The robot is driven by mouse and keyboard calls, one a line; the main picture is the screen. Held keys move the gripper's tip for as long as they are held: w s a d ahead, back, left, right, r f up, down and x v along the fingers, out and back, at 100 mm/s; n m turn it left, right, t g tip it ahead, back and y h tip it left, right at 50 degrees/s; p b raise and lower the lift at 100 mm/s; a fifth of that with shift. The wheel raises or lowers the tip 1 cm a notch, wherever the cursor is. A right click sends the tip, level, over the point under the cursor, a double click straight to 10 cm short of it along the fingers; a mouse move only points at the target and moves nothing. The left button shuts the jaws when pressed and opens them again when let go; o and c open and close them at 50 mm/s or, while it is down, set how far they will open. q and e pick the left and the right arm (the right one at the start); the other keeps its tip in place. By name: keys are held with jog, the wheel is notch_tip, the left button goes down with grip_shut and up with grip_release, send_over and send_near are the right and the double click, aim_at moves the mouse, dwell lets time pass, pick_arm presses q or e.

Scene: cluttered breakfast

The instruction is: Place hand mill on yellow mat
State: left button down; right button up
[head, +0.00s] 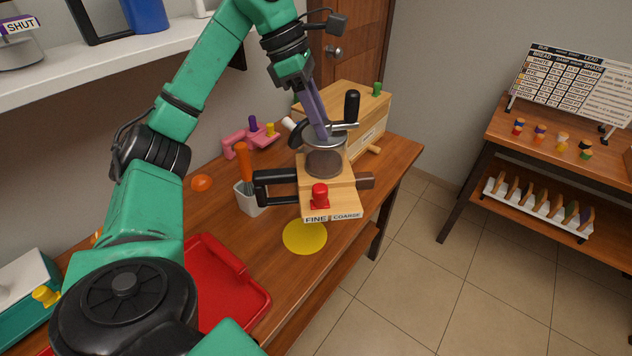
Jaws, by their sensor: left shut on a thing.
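The hand mill (324,166) has a wooden base marked "FINE COARSE", a red knob on its front, a grey metal top and a crank with a black grip. My left gripper (319,132) reaches down from above, its purple fingers shut at the mill's top. The exact grip point is partly hidden. The yellow mat (305,238) is a bare round disc on the wooden table, just below the mill's front edge in the picture. I cannot tell whether the mill is lifted or touches the table. My right gripper is not in view.
The table's right edge is close.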

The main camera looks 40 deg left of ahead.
aim_at(320, 174)
pick_arm(q)
notch_tip(320, 174, down, 13)
jog(key=b, duration=0.3)
jog(key=shift+r, duration=0.15)
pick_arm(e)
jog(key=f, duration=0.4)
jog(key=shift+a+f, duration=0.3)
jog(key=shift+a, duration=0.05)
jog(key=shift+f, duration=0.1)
pick_arm(q)
jog(key=c, duration=0.6)
grip_release()
jog(key=shift+s, duration=0.1)
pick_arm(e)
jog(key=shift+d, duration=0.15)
pick_arm(q)
jog(key=p+v, duration=0.3)
jog(key=v, duration=0.9)
jog(key=shift+d+r, duration=0.1)
jog(key=shift+d, duration=0.05)
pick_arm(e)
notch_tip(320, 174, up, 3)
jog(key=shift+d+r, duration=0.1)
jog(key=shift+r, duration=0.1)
